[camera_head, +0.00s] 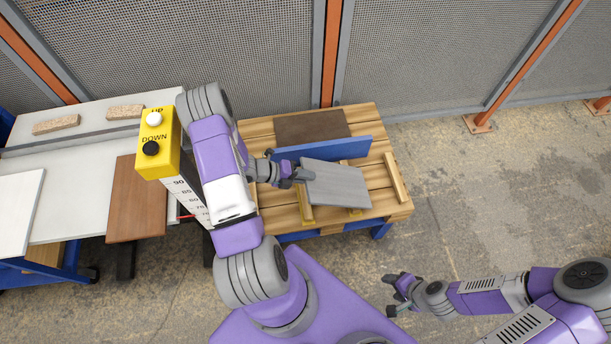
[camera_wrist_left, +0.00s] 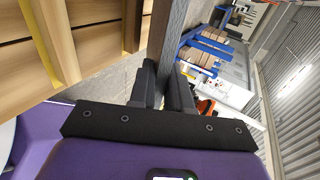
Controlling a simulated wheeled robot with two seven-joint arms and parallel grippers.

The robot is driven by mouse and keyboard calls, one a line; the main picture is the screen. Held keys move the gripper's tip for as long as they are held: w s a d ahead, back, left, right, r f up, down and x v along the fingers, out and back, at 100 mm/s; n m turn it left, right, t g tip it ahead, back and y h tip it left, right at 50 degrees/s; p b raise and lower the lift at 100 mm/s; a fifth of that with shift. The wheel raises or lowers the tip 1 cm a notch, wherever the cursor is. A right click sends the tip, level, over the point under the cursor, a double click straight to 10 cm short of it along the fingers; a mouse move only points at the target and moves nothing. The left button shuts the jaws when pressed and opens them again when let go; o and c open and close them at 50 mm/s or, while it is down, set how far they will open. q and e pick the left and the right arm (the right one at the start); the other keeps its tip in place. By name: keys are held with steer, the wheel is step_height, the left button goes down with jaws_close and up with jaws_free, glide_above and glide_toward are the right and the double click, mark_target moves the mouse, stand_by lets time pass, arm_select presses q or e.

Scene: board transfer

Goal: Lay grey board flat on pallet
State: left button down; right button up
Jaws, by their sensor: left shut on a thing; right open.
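The grey board (camera_head: 338,186) is over the front middle of the wooden pallet (camera_head: 276,204), in front of an upright blue panel (camera_head: 345,147). My left gripper (camera_head: 302,174) is shut on the board's left edge. The left wrist view shows the board (camera_wrist_left: 174,28) edge-on between the fingers of the left gripper (camera_wrist_left: 167,85). The board looks tilted, and I cannot tell whether it touches the battens below it. My right gripper (camera_head: 396,294) is open and empty, low in front of the pallet at the right.
A dark brown board (camera_head: 310,127) lies flat at the pallet's back. A wooden batten (camera_head: 396,178) lies at its right. At left stand a white table (camera_head: 85,190) with a reddish-brown board (camera_head: 137,198) and a yellow UP/DOWN box (camera_head: 158,160). Mesh fencing (camera_head: 430,50) closes the back.

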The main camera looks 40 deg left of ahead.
arm_select(q)
steer(key=shift+f, duration=0.25)
stand_by(0.4)
steer(key=shift+f+b, duration=0.15)
steer(key=shift+b, duration=0.2)
steer(key=shift+s+a+f+t+h+b, duration=0.15)
steer(key=shift+s+a+f+t+b, duration=0.1)
steer(key=shift+f+b, duration=0.2)
steer(key=shift+s+a+f+t+h+b, duration=0.1)
steer(key=shift+s+f+t+h+b, duration=0.15)
steer(key=shift+b, duration=0.25)
steer(key=shift+f, duration=0.2)
steer(key=shift+s+a+f+t+h+b, duration=0.15)
steer(key=shift+s+f+b, duration=0.05)
steer(key=shift+f+b, duration=0.4)
steer(key=shift+s+a+f+t+h+b, duration=0.1)
steer(key=shift+s+f+t+h+b, duration=0.05)
steer(key=shift+f+b, duration=0.35)
steer(key=c, duration=1)
jaws_free()
steer(key=shift+r, duration=0.1)
steer(key=shift+s, duration=0.1)
steer(key=shift+c, duration=0.2)
